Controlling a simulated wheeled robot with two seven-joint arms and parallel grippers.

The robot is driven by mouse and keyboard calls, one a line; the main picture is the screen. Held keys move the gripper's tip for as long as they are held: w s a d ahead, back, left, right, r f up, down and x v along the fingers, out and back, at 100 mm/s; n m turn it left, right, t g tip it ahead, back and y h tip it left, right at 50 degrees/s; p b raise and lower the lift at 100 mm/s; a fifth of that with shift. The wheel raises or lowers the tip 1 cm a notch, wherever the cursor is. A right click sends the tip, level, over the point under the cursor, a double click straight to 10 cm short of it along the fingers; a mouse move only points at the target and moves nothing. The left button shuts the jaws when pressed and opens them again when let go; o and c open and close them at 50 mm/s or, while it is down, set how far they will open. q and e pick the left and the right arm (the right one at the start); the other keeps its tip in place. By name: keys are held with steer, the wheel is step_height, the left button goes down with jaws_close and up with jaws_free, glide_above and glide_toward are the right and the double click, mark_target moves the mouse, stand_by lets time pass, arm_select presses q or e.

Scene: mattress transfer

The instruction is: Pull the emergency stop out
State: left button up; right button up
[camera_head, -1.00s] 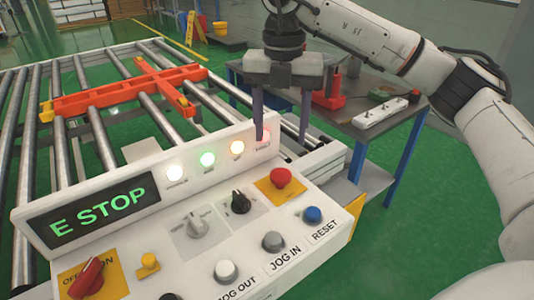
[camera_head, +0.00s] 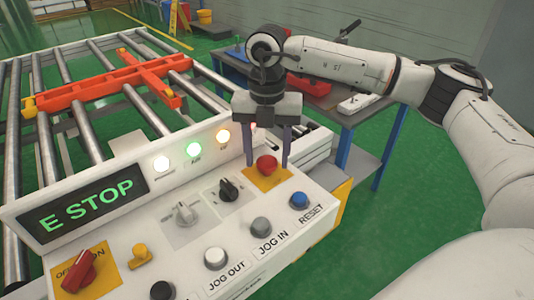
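The emergency stop is a red mushroom button (camera_head: 266,165) on a yellow square plate (camera_head: 268,181) at the upper right of the white control panel (camera_head: 235,238). My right gripper (camera_head: 267,164) points down over it, with its two dark fingers apart, one on each side of the button. The fingers look open; whether either touches the button I cannot tell. The panel's display (camera_head: 87,205) reads "E STOP" in green letters. My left gripper is not in view.
Beside the button are a black knob (camera_head: 229,190), a grey knob (camera_head: 185,212) and a blue reset button (camera_head: 299,200). Lit lamps (camera_head: 194,149) stand on the raised strip behind. A roller conveyor with an orange frame (camera_head: 110,88) lies behind the panel; a table is behind my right arm.

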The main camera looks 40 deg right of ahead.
mark_target(268, 160)
jaws_close()
step_height(268, 160, up, 2)
steer(key=shift+p, duration=0.5)
steer(key=shift+o, duration=1.2)
jaws_free()
step_height(268, 160, up, 10)
steer(key=b, duration=0.1)
